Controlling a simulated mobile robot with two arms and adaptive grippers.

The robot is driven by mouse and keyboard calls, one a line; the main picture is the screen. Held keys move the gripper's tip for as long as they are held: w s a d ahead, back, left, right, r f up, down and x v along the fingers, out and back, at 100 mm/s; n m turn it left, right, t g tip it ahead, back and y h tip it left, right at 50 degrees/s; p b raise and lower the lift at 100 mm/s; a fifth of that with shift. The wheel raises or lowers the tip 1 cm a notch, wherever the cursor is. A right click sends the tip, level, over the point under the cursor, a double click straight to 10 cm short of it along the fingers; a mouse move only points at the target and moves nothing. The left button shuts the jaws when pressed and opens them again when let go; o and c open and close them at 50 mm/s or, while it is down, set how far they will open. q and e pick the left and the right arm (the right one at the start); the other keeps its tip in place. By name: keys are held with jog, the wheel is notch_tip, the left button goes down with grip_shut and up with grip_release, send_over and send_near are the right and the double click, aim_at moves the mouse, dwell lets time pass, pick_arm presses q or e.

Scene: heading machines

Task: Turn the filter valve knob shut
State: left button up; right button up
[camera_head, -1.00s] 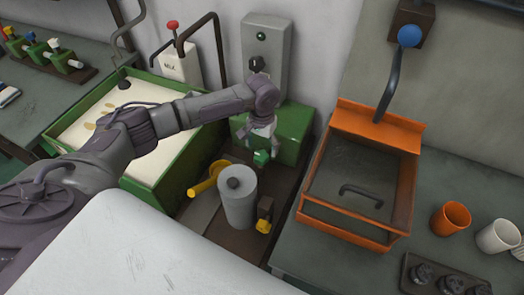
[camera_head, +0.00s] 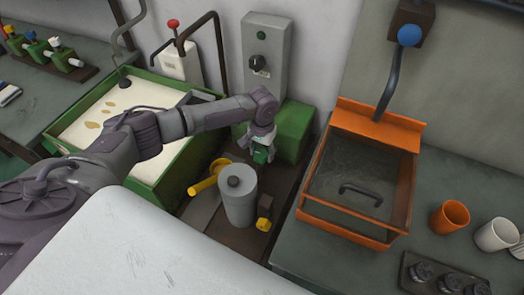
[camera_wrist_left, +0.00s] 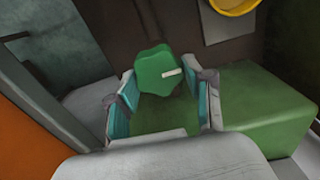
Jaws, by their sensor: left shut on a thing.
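The filter valve knob is a green lobed knob (camera_head: 261,155) with a white mark that shows in the left wrist view (camera_wrist_left: 155,67). It is low in front of a green block, behind the grey cylinder. My left gripper (camera_head: 262,148) reaches down over it from the left and is shut on it. In the left wrist view, the teal-padded fingers (camera_wrist_left: 166,103) stand on either side of the knob's near part. Part of the knob and its stem are hidden. My right gripper is not in view.
The grey filter cylinder (camera_head: 238,200) and a yellow handle (camera_head: 206,178) stand close in front of the gripper. A green housing (camera_head: 296,130) and grey switch panel (camera_head: 265,50) are behind. An orange-framed box (camera_head: 410,195) stands to the right, a green-rimmed tray (camera_head: 165,185) to the left.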

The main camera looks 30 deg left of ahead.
pick_arm(q)
jog(key=shift+m, duration=0.3)
jog(key=m+p, duration=0.2)
jog(key=shift+d+r+m, duration=0.1)
jog(key=shift+m, duration=0.2)
jog(key=m+p, duration=0.1)
jog(key=m, duration=0.3)
jog(key=shift+d+m, duration=0.1)
jog(key=shift+m, duration=0.2)
jog(key=m, duration=0.4)
jog(key=shift+s+m+p, duration=0.1)
jog(key=shift+m+p, duration=0.2)
jog(key=shift+p, duration=0.1)
jog(key=m, duration=0.5)
jog(key=shift+s+d, duration=0.1)
jog(key=shift+m, duration=0.4)
jog(key=o, duration=1.2)
jog(key=shift+c, duration=0.2)
